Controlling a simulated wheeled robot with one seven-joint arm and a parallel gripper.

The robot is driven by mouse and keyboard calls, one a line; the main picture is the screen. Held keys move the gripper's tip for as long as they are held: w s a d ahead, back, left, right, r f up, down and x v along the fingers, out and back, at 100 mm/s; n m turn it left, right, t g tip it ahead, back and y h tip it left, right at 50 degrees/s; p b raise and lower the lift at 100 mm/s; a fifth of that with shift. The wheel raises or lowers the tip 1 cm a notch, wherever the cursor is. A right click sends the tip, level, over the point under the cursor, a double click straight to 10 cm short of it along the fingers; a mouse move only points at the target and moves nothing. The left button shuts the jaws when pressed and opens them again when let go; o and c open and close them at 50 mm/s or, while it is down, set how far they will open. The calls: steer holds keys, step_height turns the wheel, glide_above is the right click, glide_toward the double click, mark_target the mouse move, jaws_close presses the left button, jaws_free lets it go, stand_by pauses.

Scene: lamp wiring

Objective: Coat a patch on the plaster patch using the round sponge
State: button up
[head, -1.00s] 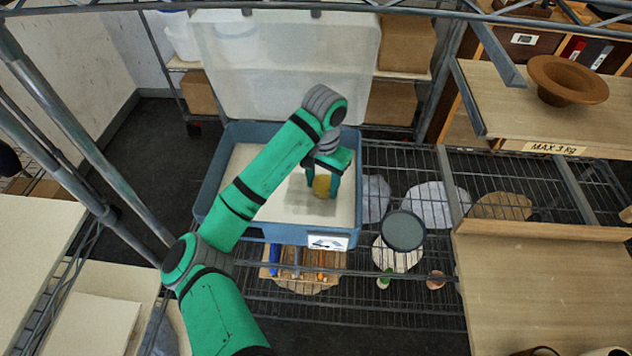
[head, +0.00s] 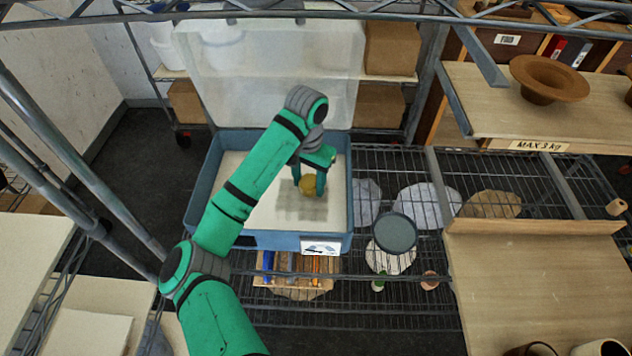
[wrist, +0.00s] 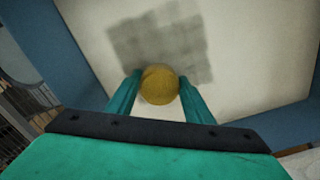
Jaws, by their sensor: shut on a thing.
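My gripper (head: 309,190) is inside the blue bin, shut on the yellow round sponge (head: 308,184). In the wrist view the sponge (wrist: 159,84) sits between my green fingertips. The pale plaster surface (head: 247,166) covers the floor of the blue bin (head: 201,180). A grey, blocky-edged coated patch (wrist: 150,40) lies on the plaster beneath and beyond the sponge; it shows faintly in the head view (head: 292,207). Whether the sponge touches the plaster cannot be told.
A translucent lid (head: 270,75) stands upright behind the bin. A tray of tools (head: 295,268) lies below the bin's front. A dark round dish (head: 396,233) is to the right on the wire shelf. A brown bowl (head: 549,80) stands on the right-hand shelf board.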

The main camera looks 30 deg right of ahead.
steer(key=shift+w+a+r, duration=0.1)
steer(key=shift+w+a, duration=0.4)
steer(key=shift+a, duration=0.25)
steer(key=shift+w+a+f, duration=0.1)
steer(key=shift+w+a, duration=0.4)
steer(key=shift+a, duration=0.25)
steer(key=shift+w+a+r, duration=0.1)
steer(key=shift+w+a, duration=0.4)
steer(key=shift+a, duration=0.25)
steer(key=shift+w+a, duration=0.55)
steer(key=shift+a, duration=0.2)
steer(key=shift+w+a, duration=0.5)
steer(key=shift+a, duration=0.25)
steer(key=shift+r, duration=2.95)
step_height(320, 180, up, 3)
steer(key=shift+w, duration=0.1)
